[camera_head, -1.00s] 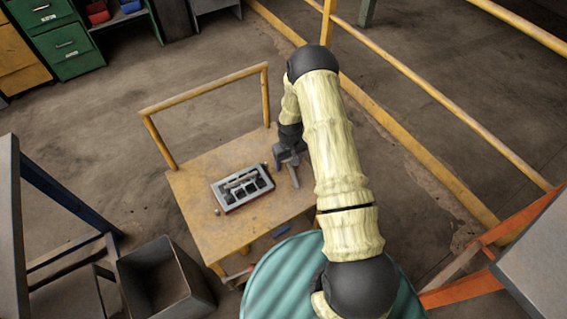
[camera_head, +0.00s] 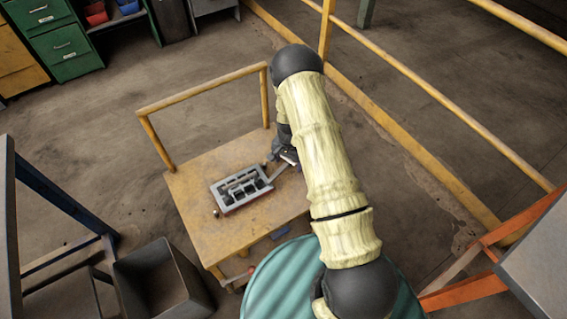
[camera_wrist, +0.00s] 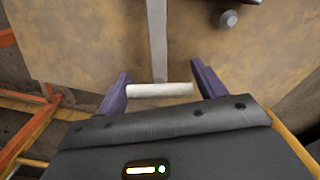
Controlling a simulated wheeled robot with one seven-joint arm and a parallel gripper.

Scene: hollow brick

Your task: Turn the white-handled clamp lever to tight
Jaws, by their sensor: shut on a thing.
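The clamp lever's white handle (camera_wrist: 160,90) lies crosswise between the two purple fingers of my gripper (camera_wrist: 162,70) in the wrist view, one finger at each end. The lever's flat grey arm (camera_wrist: 158,40) runs from the handle toward the top of that view. In the head view my gripper (camera_head: 284,155) is over the far right part of the table, partly hidden by my arm. The lever's grey arm (camera_head: 277,172) slants there toward the grey hollow block (camera_head: 222,202). The lever's pivot is hard to make out.
The wooden table (camera_head: 195,190) has a yellow rail (camera_head: 200,90) at its back. A round grey knob (camera_wrist: 229,18) is right of the lever in the wrist view. A teal ribbed drum top (camera_head: 270,285) stands in front, and a grey bin (camera_head: 160,280) stands front left.

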